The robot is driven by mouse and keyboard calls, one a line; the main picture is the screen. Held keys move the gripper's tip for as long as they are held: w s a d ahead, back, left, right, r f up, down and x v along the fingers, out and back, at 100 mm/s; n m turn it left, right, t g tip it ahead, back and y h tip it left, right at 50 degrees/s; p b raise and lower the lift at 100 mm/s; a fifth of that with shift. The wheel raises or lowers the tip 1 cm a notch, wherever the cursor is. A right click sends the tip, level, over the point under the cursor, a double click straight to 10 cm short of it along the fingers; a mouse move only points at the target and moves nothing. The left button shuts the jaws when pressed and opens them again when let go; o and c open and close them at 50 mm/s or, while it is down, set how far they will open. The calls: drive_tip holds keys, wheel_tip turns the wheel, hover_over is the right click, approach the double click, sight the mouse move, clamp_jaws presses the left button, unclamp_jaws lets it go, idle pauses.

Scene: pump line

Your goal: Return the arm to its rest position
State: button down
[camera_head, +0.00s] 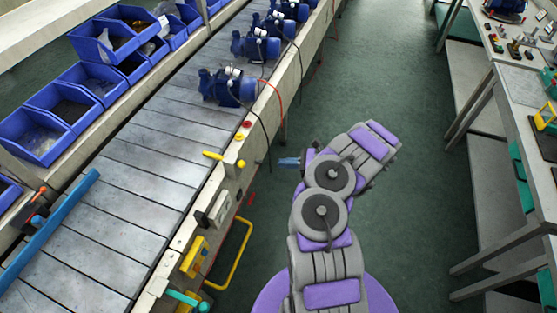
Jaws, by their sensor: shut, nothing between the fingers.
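My arm, grey with purple panels, rises from the bottom centre in the head view and folds back at its upper joints. It is over the floor to the right of the conveyor. My gripper (289,162) shows small and bluish at the left of the folded arm, pointing left toward the conveyor's side. It is shut and empty, and nothing is near its fingertips. Part of the wrist is hidden behind the arm's upper links.
The conveyor (130,180) on the left carries several blue pumps (228,88). Blue bins (37,138) stand along its far side. A yellow handle (236,258) is beside its near edge. Workbenches (515,95) stand at the right. The green floor (400,90) between is clear.

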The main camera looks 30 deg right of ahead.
drive_tip(key=w+a+r+n+g+y, duration=0.3)
drive_tip(key=a+r+n+g, duration=0.4)
drive_tip(key=a+r, duration=0.65)
drive_tip(key=s+a+r+n+g+h, duration=0.1)
drive_tip(key=s+a+r+n+g, duration=0.1)
drive_tip(key=s+a+r+n, duration=0.3)
drive_tip(key=s+a+r+n+g+h, duration=0.1)
drive_tip(key=s+a+r+n+g, duration=0.15)
drive_tip(key=a+r, duration=0.4)
drive_tip(key=s+a+r+n+g+h, duration=0.1)
drive_tip(key=s+a+r+n+h, duration=0.2)
drive_tip(key=s, duration=0.6)
drive_tip(key=s+a+r+n+g+h, duration=0.1)
drive_tip(key=s+a+n+g+h, duration=0.1)
drive_tip(key=s+n+h, duration=0.45)
drive_tip(key=s+d+n+t+h, duration=0.2)
drive_tip(key=s+d, duration=0.5)
drive_tip(key=s, duration=0.6)
drive_tip(key=shift+d+h, duration=0.2)
drive_tip(key=shift+h, duration=0.65)
